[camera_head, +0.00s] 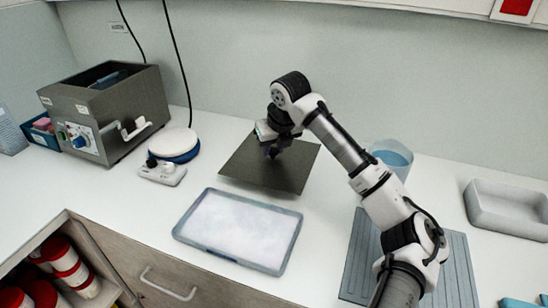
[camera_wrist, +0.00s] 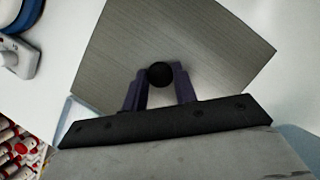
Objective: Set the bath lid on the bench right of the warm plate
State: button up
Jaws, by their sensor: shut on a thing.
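The bath lid (camera_head: 250,172) is a flat, dark grey metal sheet, right of the warm plate and behind the ice tray. My gripper (camera_head: 272,151) is above its middle. In the wrist view, my gripper (camera_wrist: 158,82) is shut on the black knob (camera_wrist: 160,73) of the lid (camera_wrist: 215,45). The lid looks roughly level and close to the bench; I cannot tell whether it touches. The warm plate (camera_head: 173,142) is a white disc on a blue base with a small control box (camera_head: 162,172). The steel bath (camera_head: 120,120) stands open at the far left.
A shallow tray of white ice-like material (camera_head: 240,229) lies in front of the lid. A blue-filled beaker (camera_head: 392,158), a grey ribbed mat (camera_head: 458,270) and a pale grey basin (camera_head: 508,207) are to the right. White bench (camera_head: 330,225) is clear between tray and mat.

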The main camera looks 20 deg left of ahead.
aim_at(275, 155)
jog(key=shift+f+p, duration=0.3)
jog(key=shift+f, duration=1.7)
jog(key=shift+f, duration=0.2)
jog(key=o, duration=0.9)
jog(key=b+v, duration=0.2)
jog(key=v, duration=1)
jog(key=shift+r+b, duration=0.2)
jog(key=shift+b, duration=0.1)
